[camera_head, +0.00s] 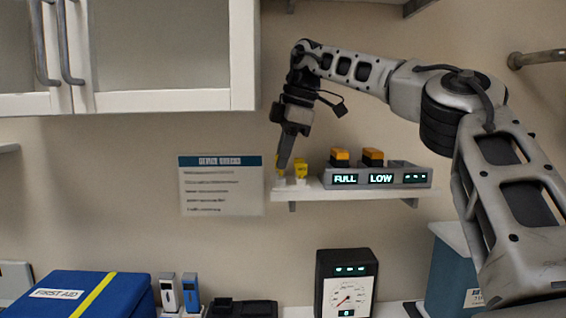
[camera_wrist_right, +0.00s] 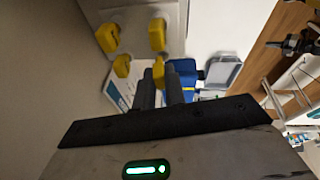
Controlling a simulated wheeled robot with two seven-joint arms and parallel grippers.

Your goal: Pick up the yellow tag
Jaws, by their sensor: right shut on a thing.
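My right gripper (camera_head: 281,167) points down at the left end of the wall shelf (camera_head: 316,191). In the right wrist view its two dark fingers (camera_wrist_right: 162,84) are shut on a yellow tag (camera_wrist_right: 158,71), which shows between their tips. In the head view this tag is mostly hidden by the fingers, above a small white base (camera_head: 279,183). A second yellow tag (camera_head: 301,170) stands just right of the gripper on its own white base; it seems to show also in the right wrist view (camera_wrist_right: 122,66). My left gripper is not in view.
A charger (camera_head: 408,179) marked FULL and LOW, with two yellow-topped blocks (camera_head: 340,157), fills the shelf's right part. A paper notice (camera_head: 221,187) hangs left of the shelf. A white cabinet (camera_head: 170,101) is above left. A gauge box (camera_head: 346,284) and blue first aid case (camera_head: 60,295) stand below.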

